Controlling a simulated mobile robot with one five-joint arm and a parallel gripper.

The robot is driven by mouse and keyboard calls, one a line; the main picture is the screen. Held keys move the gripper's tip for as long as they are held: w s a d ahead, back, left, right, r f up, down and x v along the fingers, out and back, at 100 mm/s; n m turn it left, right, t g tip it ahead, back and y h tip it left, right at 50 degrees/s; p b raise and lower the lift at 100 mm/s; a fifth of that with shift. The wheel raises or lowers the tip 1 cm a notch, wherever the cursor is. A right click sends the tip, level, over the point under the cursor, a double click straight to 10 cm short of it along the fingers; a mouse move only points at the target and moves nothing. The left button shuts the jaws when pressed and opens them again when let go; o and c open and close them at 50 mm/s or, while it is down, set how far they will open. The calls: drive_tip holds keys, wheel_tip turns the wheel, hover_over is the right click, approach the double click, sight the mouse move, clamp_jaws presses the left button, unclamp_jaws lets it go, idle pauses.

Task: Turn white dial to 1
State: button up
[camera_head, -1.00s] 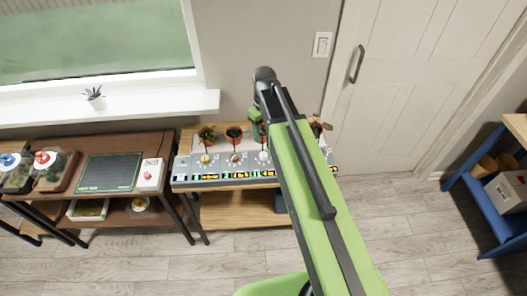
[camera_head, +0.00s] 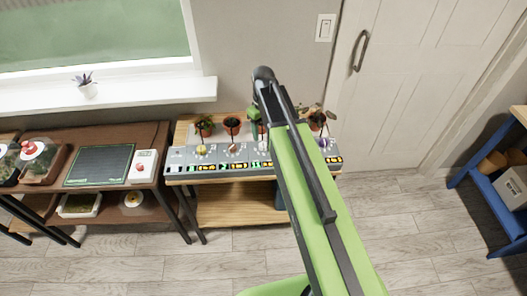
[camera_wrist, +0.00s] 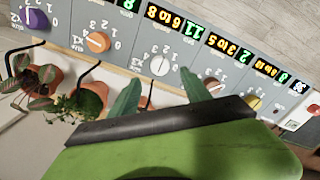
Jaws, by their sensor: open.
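The white dial (camera_wrist: 160,65) is on the grey control panel (camera_wrist: 130,50), between an orange dial and a brownish-pink dial in the wrist view. Printed numbers surround it; I cannot clearly tell which one it points to. My gripper (camera_wrist: 161,80) is open, its two green fingers spread on the plant side of the white dial, with nothing between them. I cannot tell their height above the panel. In the head view, the white dial (camera_head: 261,147) shows beside my arm, which hides part of the panel. My gripper (camera_head: 255,122) is partly hidden there.
Potted plants (camera_head: 232,126) stand behind the panel on a wooden table (camera_head: 235,205); leaves and dark stems are close to my gripper. A purple dial (camera_wrist: 34,17) and a yellow dial (camera_wrist: 253,103) are at the panel's ends. The floor in front is clear.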

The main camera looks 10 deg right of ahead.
sight(264, 145)
wheel_tip(264, 145, down, 7)
drive_tip(key=b, duration=0.5)
drive_tip(key=shift+r, duration=0.1)
drive_tip(key=shift+c, duration=0.4)
clamp_jaws()
